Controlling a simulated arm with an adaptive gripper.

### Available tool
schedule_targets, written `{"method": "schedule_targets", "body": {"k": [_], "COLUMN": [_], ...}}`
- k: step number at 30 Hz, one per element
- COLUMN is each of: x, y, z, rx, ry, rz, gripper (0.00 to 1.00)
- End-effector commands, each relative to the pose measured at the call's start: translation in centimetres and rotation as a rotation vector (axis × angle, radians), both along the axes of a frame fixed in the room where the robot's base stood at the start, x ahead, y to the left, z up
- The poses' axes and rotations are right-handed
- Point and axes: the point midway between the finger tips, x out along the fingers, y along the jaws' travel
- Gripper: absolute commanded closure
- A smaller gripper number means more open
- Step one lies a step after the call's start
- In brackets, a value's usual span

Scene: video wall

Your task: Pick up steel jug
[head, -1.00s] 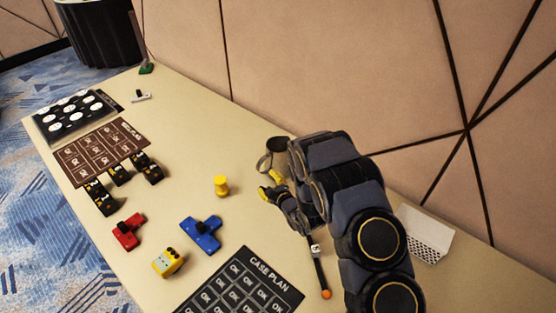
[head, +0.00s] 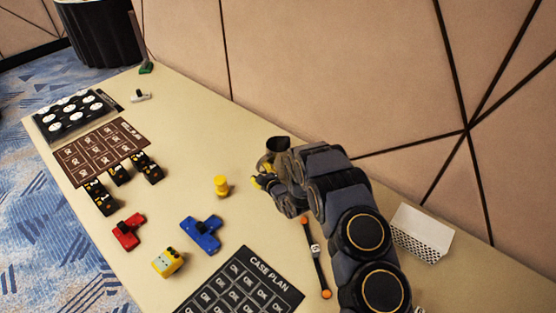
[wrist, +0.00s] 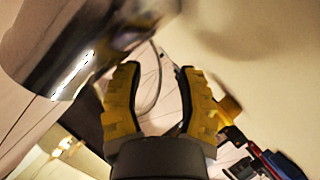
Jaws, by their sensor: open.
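The steel jug (head: 277,147) stands near the wall side of the table, partly hidden behind my arm in the head view. In the wrist view its shiny body (wrist: 62,45) fills the upper left. A thin curved strip, seemingly its handle (wrist: 155,92), shows between my fingers. My gripper (head: 260,182) is at the jug's near left side, with yellow fingertips. In the wrist view my gripper (wrist: 158,75) is open, its two fingers apart. I cannot tell whether either finger touches the jug.
A yellow peg (head: 221,187) and a blue T-shaped block (head: 202,235) lie left of my gripper. A dark strap-like tool with orange ends (head: 316,257) lies near my arm. A white perforated box (head: 422,238) is at right, near the wall (head: 330,75).

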Motion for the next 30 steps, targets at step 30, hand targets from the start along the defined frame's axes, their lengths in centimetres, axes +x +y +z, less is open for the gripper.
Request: {"method": "schedule_targets", "body": {"k": [30], "x": [0.03], "y": [-0.05], "z": [0.79], "rx": [-0.001], "ry": [-0.001], "rz": [0.000], "gripper": [1.00]}}
